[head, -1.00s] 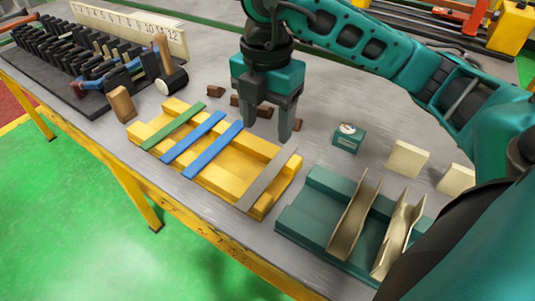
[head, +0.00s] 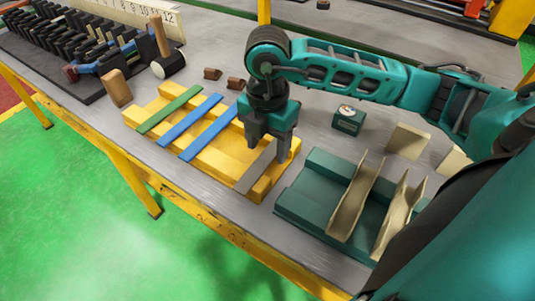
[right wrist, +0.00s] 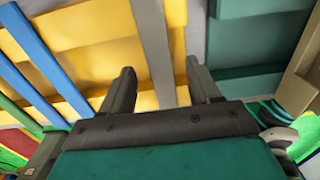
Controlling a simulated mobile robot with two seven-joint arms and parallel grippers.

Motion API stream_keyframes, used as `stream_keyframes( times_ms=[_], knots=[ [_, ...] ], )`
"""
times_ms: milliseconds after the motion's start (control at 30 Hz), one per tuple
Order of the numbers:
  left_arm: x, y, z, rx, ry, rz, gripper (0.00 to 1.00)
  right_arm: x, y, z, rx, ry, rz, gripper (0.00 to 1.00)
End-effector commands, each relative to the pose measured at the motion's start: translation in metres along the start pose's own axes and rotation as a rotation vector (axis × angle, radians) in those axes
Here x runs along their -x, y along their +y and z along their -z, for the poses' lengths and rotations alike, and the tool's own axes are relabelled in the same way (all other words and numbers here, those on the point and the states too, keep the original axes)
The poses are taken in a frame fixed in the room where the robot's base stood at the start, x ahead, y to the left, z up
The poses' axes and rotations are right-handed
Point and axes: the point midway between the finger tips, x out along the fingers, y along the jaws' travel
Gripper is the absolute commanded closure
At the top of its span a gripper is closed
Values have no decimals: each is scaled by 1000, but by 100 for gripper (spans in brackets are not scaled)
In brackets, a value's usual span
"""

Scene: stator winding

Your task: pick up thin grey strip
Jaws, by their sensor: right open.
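The thin grey strip (head: 255,170) lies across the yellow rack (head: 218,152) at its right end, beside two blue strips (head: 201,127) and a green strip (head: 169,109). My right gripper (head: 268,150) is open above the far part of the grey strip and hides some of it. In the right wrist view the grey strip (right wrist: 155,55) runs between the two open fingers (right wrist: 160,88), with the yellow rack (right wrist: 105,62) behind. I cannot see contact between the fingers and the strip. My left gripper is not in view.
A dark green block (head: 318,200) with tan channel pieces (head: 355,200) stands right of the yellow rack. A small green box (head: 348,120) and cream blocks (head: 407,140) lie behind. A mallet (head: 167,62) and a black rack (head: 60,62) are at the left.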

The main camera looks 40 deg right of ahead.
Motion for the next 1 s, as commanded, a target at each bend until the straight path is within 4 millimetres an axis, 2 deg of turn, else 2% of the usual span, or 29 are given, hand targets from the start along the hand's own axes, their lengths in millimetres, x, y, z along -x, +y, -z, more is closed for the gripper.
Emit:
stream_keyframes(
  times_ms=[100, 333, 900, 1000],
  knots=[
    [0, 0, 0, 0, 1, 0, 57, -10, 0, 0, -1, 1, 1, 38],
    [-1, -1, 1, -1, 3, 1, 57, -10, 0, 0, 0, 0, -1, 38],
    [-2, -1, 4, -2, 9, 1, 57, -10, 0, 0, 0, 0, -1, 93],
    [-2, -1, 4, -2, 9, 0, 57, -10, 0, 0, 0, 0, -1, 100]
  ],
)
